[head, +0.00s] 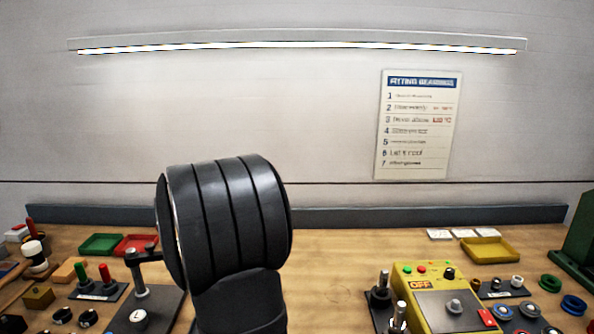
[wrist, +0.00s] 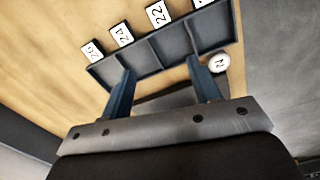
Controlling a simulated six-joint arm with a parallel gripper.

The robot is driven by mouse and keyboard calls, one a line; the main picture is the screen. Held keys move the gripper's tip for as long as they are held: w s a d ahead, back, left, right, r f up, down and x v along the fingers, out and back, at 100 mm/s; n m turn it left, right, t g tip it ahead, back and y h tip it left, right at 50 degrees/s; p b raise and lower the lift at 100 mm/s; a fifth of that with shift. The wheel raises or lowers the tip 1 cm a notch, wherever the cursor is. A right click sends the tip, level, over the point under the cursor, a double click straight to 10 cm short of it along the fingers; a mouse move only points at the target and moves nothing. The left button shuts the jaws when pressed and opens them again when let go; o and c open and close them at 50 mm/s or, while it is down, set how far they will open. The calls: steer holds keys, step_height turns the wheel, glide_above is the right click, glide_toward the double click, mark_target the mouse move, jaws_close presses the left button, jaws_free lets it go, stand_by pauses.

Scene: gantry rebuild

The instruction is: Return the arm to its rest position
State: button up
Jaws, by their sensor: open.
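My gripper (wrist: 163,92) shows in the wrist view as two blue fingers set well apart on a grey metal bar. The gripper is open, with nothing seen between the fingers. Beyond the fingertips is a dark grey tray (wrist: 112,66) with several compartments, which look empty. I cannot tell whether the fingertips touch the tray. In the head view, a thick black ribbed part of my arm rises in the middle foreground, and the gripper itself does not show there.
Number cards (wrist: 122,34) line the tray, and a round white tag (wrist: 219,62) sits beside it. In the head view, a yellow control box (head: 440,280) marked OFF stands right, a yellow tray (head: 488,250) behind it. Green (head: 100,244) and red (head: 136,243) trays lie left.

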glide_above(181, 329)
steer(key=f, duration=0.2)
steer(key=d+f, duration=0.1)
steer(key=f, duration=0.1)
steer(key=shift+f, duration=0.2)
steer(key=f, duration=0.1)
steer(key=a+f, duration=0.1)
steer(key=f, duration=0.1)
steer(key=shift+f, duration=0.7)
steer(key=o, duration=0.9)
steer(key=shift+o, duration=0.2)
steer(key=w+a+r+m+t, duration=0.1)
steer(key=w+r+m, duration=0.1)
steer(key=r, duration=0.5)
steer(key=w+r+m+y, duration=0.1)
steer(key=w+r+m, duration=0.1)
steer(key=r+m, duration=0.2)
step_height(181, 329, up, 4)
steer(key=shift+w+a+f+m+t, duration=0.15)
steer(key=shift+w+a+m+t, duration=0.15)
steer(key=shift+a+m+t, duration=0.1)
step_height(181, 329, up, 18)
steer(key=d+m+t+y, duration=0.1)
steer(key=m+t, duration=0.1)
steer(key=m, duration=0.6)
steer(key=x, duration=1)
steer(key=shift+w+m, duration=0.3)
steer(key=shift+r, duration=0.25)
